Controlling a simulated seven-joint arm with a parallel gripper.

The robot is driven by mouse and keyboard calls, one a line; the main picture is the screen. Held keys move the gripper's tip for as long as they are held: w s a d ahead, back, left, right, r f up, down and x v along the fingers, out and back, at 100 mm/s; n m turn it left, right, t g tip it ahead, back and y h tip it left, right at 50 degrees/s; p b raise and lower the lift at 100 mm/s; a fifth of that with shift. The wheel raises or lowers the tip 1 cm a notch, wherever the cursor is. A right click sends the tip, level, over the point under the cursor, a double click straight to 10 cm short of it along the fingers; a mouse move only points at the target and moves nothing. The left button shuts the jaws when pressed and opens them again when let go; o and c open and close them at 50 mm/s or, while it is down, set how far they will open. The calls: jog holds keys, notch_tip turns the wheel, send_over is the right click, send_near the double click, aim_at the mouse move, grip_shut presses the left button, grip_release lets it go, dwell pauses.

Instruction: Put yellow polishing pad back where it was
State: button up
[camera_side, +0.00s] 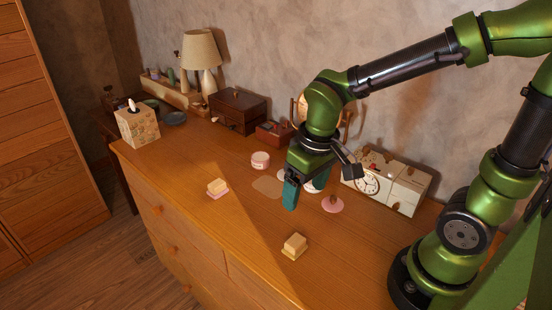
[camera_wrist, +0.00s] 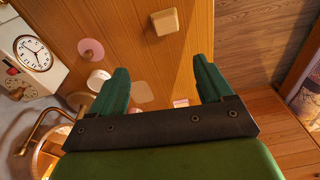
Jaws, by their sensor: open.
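Two pale yellow blocks that look like polishing pads lie on the wooden dresser. One yellow pad (camera_side: 294,246) sits near the front right, directly on the wood; it also shows at the top of the wrist view (camera_wrist: 164,21). The other yellow pad (camera_side: 217,187) rests on a pink base further left. A flat beige patch (camera_side: 267,186) and a flat pink disc (camera_side: 332,204) lie bare; the wrist view shows the patch (camera_wrist: 142,92) and disc (camera_wrist: 91,49). My gripper (camera_side: 305,191) is open and empty, above the dresser between patch and disc, apart from both pads.
A clock box (camera_side: 388,182) stands at the back right, near my gripper. A pink jar (camera_side: 260,160), red box (camera_side: 273,133), wooden chest (camera_side: 238,110), lamp (camera_side: 201,52) and tissue box (camera_side: 137,124) stand along the back and left. The dresser's front is mostly clear.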

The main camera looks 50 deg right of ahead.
jog(key=s+d+r+m+t+y, duration=0.1)
jog(key=s+d+r+m+t, duration=0.2)
jog(key=r, duration=0.6)
jog(key=d+t, duration=0.1)
jog(key=t, duration=0.1)
jog(key=shift+s+d+t+y, duration=0.35)
jog(key=shift+d+t+y, duration=0.05)
